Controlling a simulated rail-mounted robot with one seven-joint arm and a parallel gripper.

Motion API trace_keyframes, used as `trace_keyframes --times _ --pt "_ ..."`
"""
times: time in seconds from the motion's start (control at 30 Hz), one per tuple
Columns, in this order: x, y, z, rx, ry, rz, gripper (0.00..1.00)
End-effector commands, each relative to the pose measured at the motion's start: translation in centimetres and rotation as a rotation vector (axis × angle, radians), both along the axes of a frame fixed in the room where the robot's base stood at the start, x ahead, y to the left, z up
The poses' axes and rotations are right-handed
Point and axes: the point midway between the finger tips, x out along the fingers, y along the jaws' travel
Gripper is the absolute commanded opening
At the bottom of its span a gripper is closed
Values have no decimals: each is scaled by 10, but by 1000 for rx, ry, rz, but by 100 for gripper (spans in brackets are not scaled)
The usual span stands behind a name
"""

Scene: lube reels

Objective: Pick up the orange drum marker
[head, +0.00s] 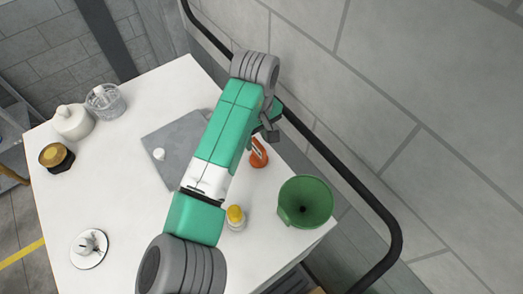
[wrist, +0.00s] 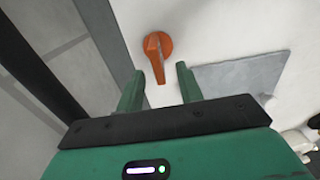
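The orange drum marker (wrist: 157,46) lies on the white table, a round orange piece with a narrow raised bar pointing toward my gripper in the wrist view. In the head view the marker (head: 260,155) shows just right of my arm, partly covered by it. My gripper (wrist: 160,68) is open and empty. Its two green fingers stand on either side of the bar's near end in the wrist view, with gaps on both sides. The round part lies beyond the fingertips. In the head view my arm hides most of the gripper.
A green funnel (head: 318,203) and a yellow-capped bottle (head: 236,216) stand near the marker. A grey sheet (head: 174,140) lies left of my arm. A white container (head: 73,122) and a clear jar (head: 105,105) stand farther left. A black rail (head: 345,172) runs along the right.

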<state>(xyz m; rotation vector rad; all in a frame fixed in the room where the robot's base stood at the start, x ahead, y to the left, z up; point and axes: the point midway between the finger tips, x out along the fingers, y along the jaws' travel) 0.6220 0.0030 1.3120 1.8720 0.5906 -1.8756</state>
Motion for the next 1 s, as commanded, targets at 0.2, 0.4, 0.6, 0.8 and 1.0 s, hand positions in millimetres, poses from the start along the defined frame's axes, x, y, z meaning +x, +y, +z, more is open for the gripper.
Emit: trace_keyframes --times 0.2,0.4,0.6,0.8,1.0 --pt "-4 -3 -34 1 2 0 36" --pt "-3 -4 -51 1 -1 -1 36" --pt "-3 -4 -51 0 -1 -1 27" --pt "-3 -4 -51 0 -1 -1 0" --pt "-3 -4 -50 0 -1 -1 0"
